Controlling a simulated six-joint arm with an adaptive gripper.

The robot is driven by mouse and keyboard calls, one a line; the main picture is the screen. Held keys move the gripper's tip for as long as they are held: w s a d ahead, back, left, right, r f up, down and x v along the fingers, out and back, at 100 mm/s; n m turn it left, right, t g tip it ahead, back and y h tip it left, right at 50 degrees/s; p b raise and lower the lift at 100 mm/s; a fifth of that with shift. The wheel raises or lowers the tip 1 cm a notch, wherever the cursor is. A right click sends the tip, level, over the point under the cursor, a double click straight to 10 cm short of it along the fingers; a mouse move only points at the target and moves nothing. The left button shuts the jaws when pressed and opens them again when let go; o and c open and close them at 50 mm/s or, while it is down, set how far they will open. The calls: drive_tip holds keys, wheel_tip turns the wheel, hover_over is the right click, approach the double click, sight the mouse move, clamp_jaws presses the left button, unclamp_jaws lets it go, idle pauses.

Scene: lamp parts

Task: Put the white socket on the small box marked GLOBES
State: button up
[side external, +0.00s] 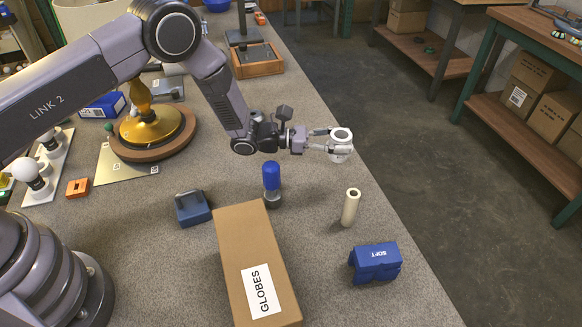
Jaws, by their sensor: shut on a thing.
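The white socket (341,151) is a short white ring-like piece with a dark opening on top. My gripper (332,145) is shut on it and holds it in the air, near the right edge of the workbench. The box marked GLOBES (244,234) is a long brown carton with a white label, standing on the bench at the lower middle. Its top is bare. My gripper and the socket are up and to the right of the box in the picture, apart from it.
Between gripper and box stands a blue-topped cylinder (272,183). A cream tube (350,207) stands upright to the right, with a blue block marked SOFT (376,262) below it. A dark blue block (193,208) lies left of the box. An amber lamp base (152,132) stands further left.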

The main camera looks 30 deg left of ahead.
drive_tip(key=s+d+r+m+g+h, duration=0.1)
drive_tip(key=s+r+m+g, duration=0.25)
drive_tip(key=s, duration=0.45)
drive_tip(key=s+r+m+g+h, duration=0.1)
drive_tip(key=s+r+m+g, duration=0.1)
drive_tip(key=s+g, duration=0.45)
wheel_tip(320, 180, up, 6)
drive_tip(key=m+g+y, duration=0.2)
drive_tip(key=m+g, duration=0.2)
hover_over(251, 259)
wheel_tip(251, 259, down, 4)
drive_tip(key=shift+r+g, duration=0.25)
drive_tip(key=shift+g, duration=0.05)
drive_tip(key=shift+f, duration=2.25)
drive_tip(key=shift+f, duration=0.15)
drive_tip(key=o, duration=1.1)
drive_tip(key=shift+o, duration=0.2)
